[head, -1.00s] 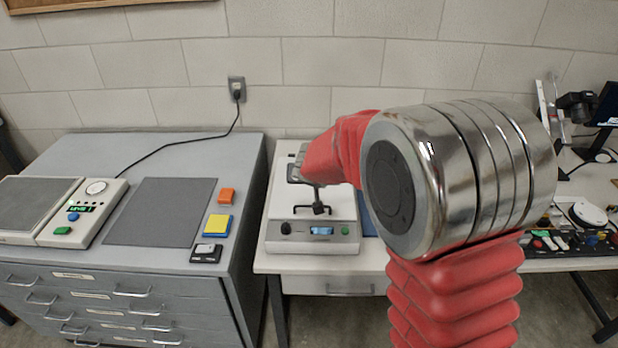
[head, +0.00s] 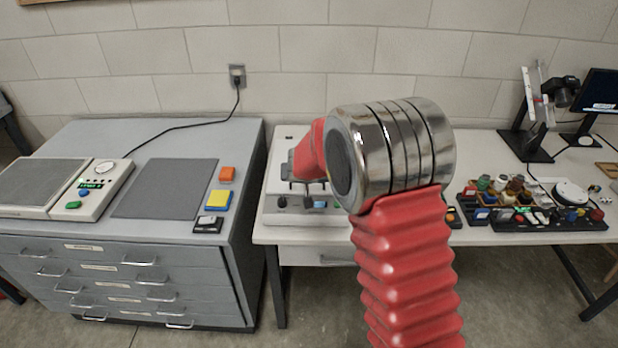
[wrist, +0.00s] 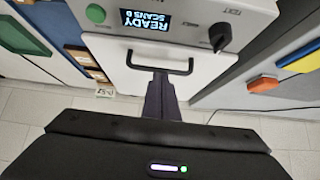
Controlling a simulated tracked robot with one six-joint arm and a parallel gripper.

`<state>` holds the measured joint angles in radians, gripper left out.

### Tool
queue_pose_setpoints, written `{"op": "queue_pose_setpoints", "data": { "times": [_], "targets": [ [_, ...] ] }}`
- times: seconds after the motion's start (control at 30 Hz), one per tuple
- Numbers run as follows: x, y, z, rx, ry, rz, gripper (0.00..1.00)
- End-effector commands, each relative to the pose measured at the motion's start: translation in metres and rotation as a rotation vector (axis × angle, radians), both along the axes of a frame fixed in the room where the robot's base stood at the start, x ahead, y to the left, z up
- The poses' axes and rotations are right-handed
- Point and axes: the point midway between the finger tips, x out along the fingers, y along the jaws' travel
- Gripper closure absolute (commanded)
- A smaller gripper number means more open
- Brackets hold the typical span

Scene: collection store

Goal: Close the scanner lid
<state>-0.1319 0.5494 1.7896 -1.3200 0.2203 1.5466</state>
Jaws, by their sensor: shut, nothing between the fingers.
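The scanner (head: 318,218) is a pale box with a dark knob and a lit display on its front, standing on the white table. It also shows upside down in the wrist view, its display (wrist: 160,22) reading READY. Its white lid (wrist: 215,70) looks flat or nearly flat; I cannot tell if a small gap remains. A black handle (wrist: 189,62) is on the lid near its front edge. My gripper (wrist: 160,80) is shut and empty, its tips close to the handle; contact is unclear. In the head view my gripper (head: 308,186) is over the scanner, partly hidden by my arm.
A grey cabinet (head: 150,240) on the left bears a grey mat (head: 165,188), a device with buttons (head: 90,190), and orange, yellow and black-and-white pieces. On the right of the table are a tray of small items (head: 520,225), a camera stand and a monitor (head: 600,92).

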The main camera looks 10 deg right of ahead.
Motion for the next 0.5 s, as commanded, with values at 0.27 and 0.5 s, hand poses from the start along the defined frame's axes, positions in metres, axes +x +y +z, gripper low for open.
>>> {"op": "queue_pose_setpoints", "data": {
  "times": [0.27,0.5],
  "targets": [
    [0.0001,-0.0048,0.0001,0.000,0.000,-0.007,1.00],
    [-0.0004,-0.0058,0.0053,0.000,-0.001,-0.010,1.00]
  ]
}}
